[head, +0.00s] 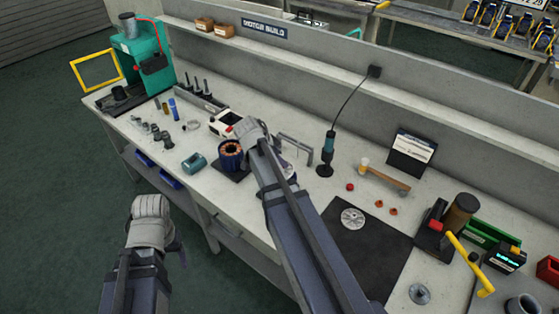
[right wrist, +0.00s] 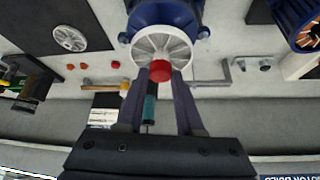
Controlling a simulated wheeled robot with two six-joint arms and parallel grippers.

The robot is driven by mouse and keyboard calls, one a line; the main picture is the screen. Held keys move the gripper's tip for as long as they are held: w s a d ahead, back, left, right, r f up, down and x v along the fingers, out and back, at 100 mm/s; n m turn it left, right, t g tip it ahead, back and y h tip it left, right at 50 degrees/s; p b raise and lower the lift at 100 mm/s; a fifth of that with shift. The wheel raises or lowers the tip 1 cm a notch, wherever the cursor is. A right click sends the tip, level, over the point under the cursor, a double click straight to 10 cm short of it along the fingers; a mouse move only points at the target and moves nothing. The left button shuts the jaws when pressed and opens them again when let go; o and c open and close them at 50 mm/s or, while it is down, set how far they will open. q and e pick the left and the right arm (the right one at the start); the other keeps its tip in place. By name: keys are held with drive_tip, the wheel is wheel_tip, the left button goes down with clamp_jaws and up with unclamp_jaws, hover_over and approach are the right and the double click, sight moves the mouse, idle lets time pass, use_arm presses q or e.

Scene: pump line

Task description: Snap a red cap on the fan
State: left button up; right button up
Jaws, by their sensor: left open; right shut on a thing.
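A red cap (right wrist: 158,70) is between the fingertips of my right gripper (right wrist: 160,74), which is shut on it. A pale spoked fan (right wrist: 178,42) sits on the end of a blue motor (right wrist: 164,12), just beyond the cap. The cap overlaps the fan's near edge in the right wrist view; I cannot tell whether they touch. In the head view my right gripper (head: 252,130) and arm hide most of this motor. My left gripper (head: 152,207) is open and empty, over the floor in front of the bench.
Another spoked fan (head: 352,218) lies on a black mat (head: 375,256). A loose red cap (head: 350,187) and two orange-red pieces (head: 379,203) lie behind it. A motor with copper windings (head: 231,150) stands to the left.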

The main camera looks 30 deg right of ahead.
drive_tip(key=shift+f, duration=0.2)
drive_tip(key=o, duration=1.3)
wheel_tip(320, 180, up, 5)
drive_tip(key=p, duration=0.5)
drive_tip(key=shift+r, duration=0.1)
